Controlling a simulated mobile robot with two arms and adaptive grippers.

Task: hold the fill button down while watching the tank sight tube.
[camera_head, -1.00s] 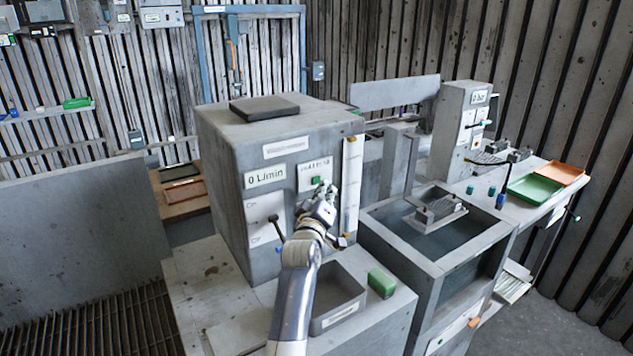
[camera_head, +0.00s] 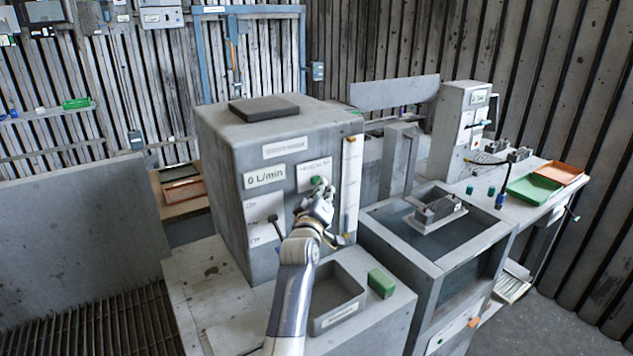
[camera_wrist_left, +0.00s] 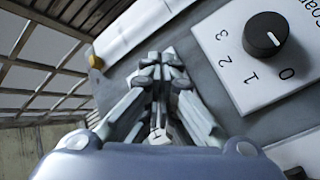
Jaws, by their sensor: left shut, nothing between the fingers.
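A green button (camera_head: 317,181) sits on a white labelled plate on the front of a grey cabinet (camera_head: 225,185). My left gripper (camera_head: 321,192) is shut and empty, its tips at or just below the button. I cannot tell whether they touch it or whether it is pressed. In the left wrist view the closed fingers (camera_wrist_left: 165,60) point at the panel, and the button is hidden. A tall pale sight strip with marks (camera_head: 351,180) stands upright at the cabinet's right front edge. I cannot read a level in it. My right gripper is not in view.
A display (camera_head: 264,176) reads 0 L/min. A black knob (camera_wrist_left: 265,34) with a numbered scale is beside the fingers in the wrist view. An open grey bin (camera_head: 337,300) and a green block (camera_head: 381,283) are below; an open tank (camera_head: 480,240) stands right.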

